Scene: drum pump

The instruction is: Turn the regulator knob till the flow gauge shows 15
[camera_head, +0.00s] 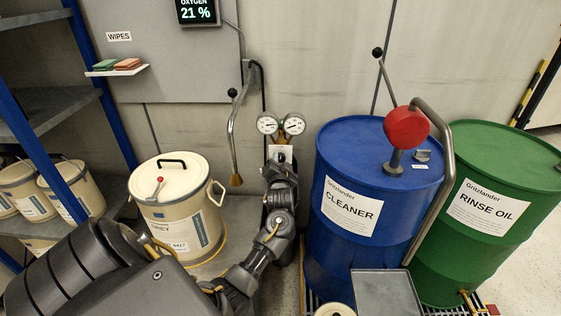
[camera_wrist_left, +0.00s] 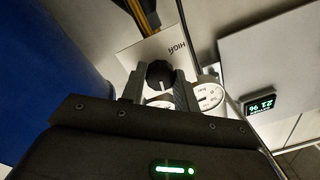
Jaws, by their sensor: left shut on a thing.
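The black regulator knob (camera_wrist_left: 160,75) with a pale pointer line sits between the two fingers of my left gripper (camera_wrist_left: 159,88) in the left wrist view; the gripper is shut on it. In the head view my left gripper (camera_head: 281,158) is at the regulator, just below the gauges, and hides the knob. Two round white gauges, a left gauge (camera_head: 267,124) and a right gauge (camera_head: 293,124), show above it. Their figures are too small to read. One gauge (camera_wrist_left: 210,95) shows partly behind a finger in the wrist view. My right gripper is not in view.
A blue cleaner drum (camera_head: 335,240) with a red-topped pump (camera_head: 406,127) stands right of my left arm. A green drum (camera_head: 500,215) is beyond it. A cream bucket (camera_head: 185,225) stands left of the arm.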

